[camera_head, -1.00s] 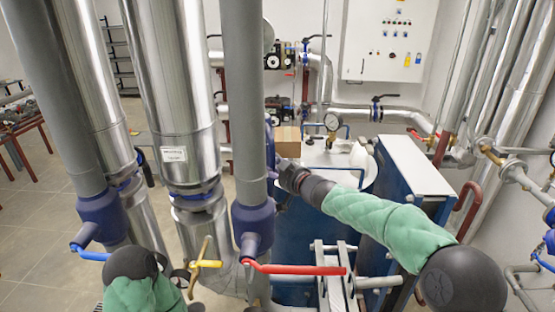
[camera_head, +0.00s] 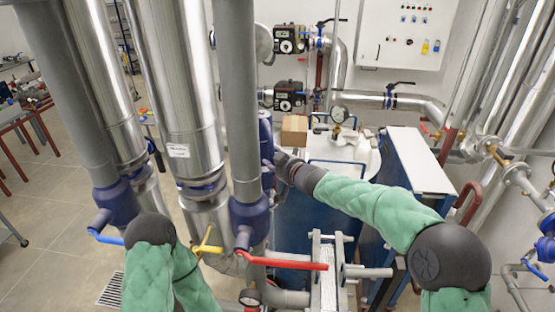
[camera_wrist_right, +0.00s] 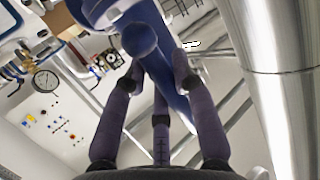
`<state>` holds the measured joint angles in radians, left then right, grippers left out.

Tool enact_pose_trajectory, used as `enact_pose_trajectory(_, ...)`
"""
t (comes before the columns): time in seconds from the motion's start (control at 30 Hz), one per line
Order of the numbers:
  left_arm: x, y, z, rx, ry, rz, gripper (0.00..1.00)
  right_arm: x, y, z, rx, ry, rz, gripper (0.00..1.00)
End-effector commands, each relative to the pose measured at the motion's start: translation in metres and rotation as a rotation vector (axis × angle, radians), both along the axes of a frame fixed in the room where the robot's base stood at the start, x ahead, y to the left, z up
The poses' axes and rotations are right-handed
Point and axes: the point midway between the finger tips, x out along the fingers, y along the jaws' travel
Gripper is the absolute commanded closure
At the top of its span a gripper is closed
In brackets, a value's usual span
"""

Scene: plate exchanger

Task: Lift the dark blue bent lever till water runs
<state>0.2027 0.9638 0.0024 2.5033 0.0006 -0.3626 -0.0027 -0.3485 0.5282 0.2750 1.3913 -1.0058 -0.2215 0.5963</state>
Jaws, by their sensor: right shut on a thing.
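The dark blue bent lever (camera_wrist_right: 168,82) runs down between the fingers of my right gripper (camera_wrist_right: 158,82) in the right wrist view. The gripper is shut on it, with fingers on both sides. The lever joins a blue valve body (camera_wrist_right: 92,12) at the top of that view. In the head view, my right gripper (camera_head: 283,164) reaches in from the right to a blue valve body (camera_head: 266,140) behind the grey pipe. The lever itself is mostly hidden there. No running water shows. My left arm shows at the lower left, but its gripper is out of view.
Grey pipes with a blue-handled valve (camera_head: 106,238) and a red-handled valve (camera_head: 285,263) stand in front. A yellow handle (camera_head: 207,246) is between them. A cardboard box (camera_head: 294,130) sits on the white-topped tank behind my gripper. A blue plate exchanger (camera_head: 393,190) stands to the right.

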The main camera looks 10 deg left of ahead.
Motion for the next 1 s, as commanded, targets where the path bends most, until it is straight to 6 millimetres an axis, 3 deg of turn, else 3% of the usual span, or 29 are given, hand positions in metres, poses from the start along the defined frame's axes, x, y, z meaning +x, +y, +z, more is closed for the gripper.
enact_pose_trajectory(0.17, 0.0, 0.0, 0.0, 0.0, 0.0, 0.0, 0.6, 0.001, -0.001, 0.006, 0.006, -0.008, -0.003, 1.0)
enact_pose_trajectory(0.2, 0.0, 0.0, 0.0, 0.0, 0.0, 0.0, 0.6, 0.001, -0.001, 0.006, 0.006, -0.008, -0.003, 0.62)
enact_pose_trajectory(0.27, 0.0, 0.0, 0.0, 0.0, 0.0, 0.0, 0.6, 0.001, -0.001, 0.006, 0.006, -0.008, -0.002, 0.47)
enact_pose_trajectory(0.67, 0.0, 0.0, 0.0, 0.0, 0.0, 0.0, 0.6, -0.002, -0.002, 0.003, 0.002, -0.003, -0.001, 0.47)
enact_pose_trajectory(1.0, 0.0, 0.0, 0.0, 0.0, 0.0, 0.0, 0.6, -0.034, -0.029, 0.016, 0.003, -0.004, -0.002, 0.47)
